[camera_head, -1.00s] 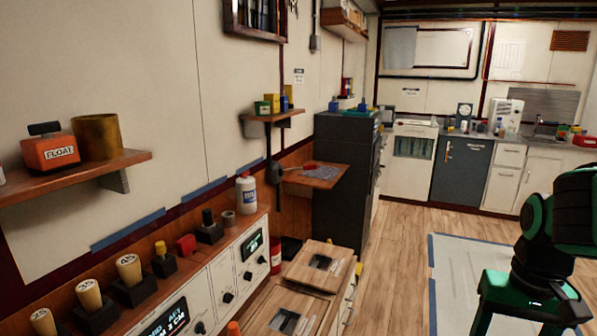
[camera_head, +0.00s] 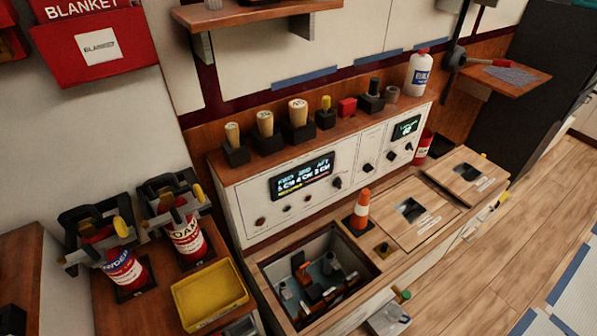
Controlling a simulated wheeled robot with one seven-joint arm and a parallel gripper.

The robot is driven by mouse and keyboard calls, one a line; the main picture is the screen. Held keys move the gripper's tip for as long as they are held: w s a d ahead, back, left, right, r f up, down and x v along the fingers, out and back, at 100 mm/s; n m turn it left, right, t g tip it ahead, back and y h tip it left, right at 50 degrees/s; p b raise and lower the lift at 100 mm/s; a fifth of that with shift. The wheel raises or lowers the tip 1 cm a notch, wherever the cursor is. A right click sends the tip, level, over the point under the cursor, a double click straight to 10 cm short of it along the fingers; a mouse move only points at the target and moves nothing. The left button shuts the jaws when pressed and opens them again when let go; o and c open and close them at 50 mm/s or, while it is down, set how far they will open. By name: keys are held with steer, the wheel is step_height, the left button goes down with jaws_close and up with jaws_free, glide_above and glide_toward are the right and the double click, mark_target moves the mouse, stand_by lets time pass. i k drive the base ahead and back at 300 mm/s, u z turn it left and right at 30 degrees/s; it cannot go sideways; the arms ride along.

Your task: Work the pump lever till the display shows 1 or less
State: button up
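A wide dark display (camera_head: 301,176) on the white panel shows FWD, MID and AFT columns with CM readings. They look like 5, 4 and 3, but the digits are small and not certain. A smaller display (camera_head: 406,128) sits at the panel's right end; its text is unreadable. A dark lever with a red grip (camera_head: 502,63) juts right from a wall mount at the upper right, above a small wooden shelf. I cannot tell whether it is the pump lever. My gripper is not in view.
An open hatch (camera_head: 262,268) in the bench shows machinery inside. An orange cone (camera_head: 362,208) stands beside it, with closed wooden hatches to the right. Extinguishers (camera_head: 187,240) and a yellow tray (camera_head: 210,294) are at lower left.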

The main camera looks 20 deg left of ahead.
mark_target(504, 63)
steer(key=z, duration=0.3)
steer(key=k, duration=0.75)
steer(key=z, duration=0.6)
steer(key=k, duration=0.6)
steer(key=z, duration=0.45)
steer(key=i, duration=2.9)
steer(key=u, duration=0.6)
steer(key=i, duration=1.05)
steer(key=u, duration=1.3)
steer(key=i, duration=0.85)
steer(key=u, duration=0.55)
